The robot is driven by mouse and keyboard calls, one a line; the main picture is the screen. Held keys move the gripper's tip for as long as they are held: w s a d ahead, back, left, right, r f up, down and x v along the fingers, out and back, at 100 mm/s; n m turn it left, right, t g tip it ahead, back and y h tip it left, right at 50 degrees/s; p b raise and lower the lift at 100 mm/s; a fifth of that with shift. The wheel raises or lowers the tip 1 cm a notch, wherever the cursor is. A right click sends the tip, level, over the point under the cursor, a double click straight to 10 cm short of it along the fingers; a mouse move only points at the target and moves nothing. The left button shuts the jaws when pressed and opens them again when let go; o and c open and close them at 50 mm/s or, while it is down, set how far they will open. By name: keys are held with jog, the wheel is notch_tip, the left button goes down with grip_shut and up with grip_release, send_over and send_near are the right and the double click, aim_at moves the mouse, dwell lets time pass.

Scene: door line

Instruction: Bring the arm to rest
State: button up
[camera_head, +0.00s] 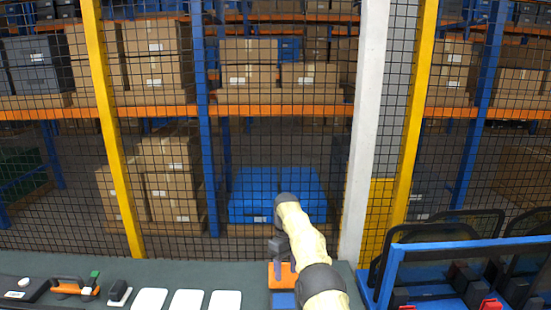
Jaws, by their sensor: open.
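My arm (305,235), with cream-coloured covers and dark grey joints, reaches up from the bottom edge, right of the middle. It bends at a dark wrist, and my gripper (282,266) points down from there over the dark table. The jaws are open, but they look small and are partly hidden by my arm. Just under and around the fingertips is an orange block or pad (275,279), with a blue piece (283,300) in front of it. I cannot tell whether the fingers touch the orange piece. I see nothing held up in the jaws.
The dark table (200,270) carries white plates (187,301), a small black device (119,292) and an orange-handled tool (70,288) at left. A blue rack (385,275) with black-framed panels stands at right. Behind is a mesh fence with yellow posts (112,130) and a white post (365,130).

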jog(key=s+d+r+m+t, duration=0.2)
jog(key=s+d+r, duration=0.15)
jog(key=s, duration=0.25)
jog(key=s+d+r+m+t, duration=0.1)
jog(key=s+d+r+m, duration=0.2)
jog(key=s, duration=0.4)
jog(key=s+d+m+t, duration=0.1)
jog(key=s+d, duration=0.1)
jog(key=s, duration=0.9)
jog(key=s+d+m+t, duration=0.1)
jog(key=s+d+m, duration=0.1)
jog(key=s, duration=0.9)
jog(key=shift+d+f+m, duration=0.3)
jog(key=shift+d+f, duration=0.1)
jog(key=shift+d, duration=0.3)
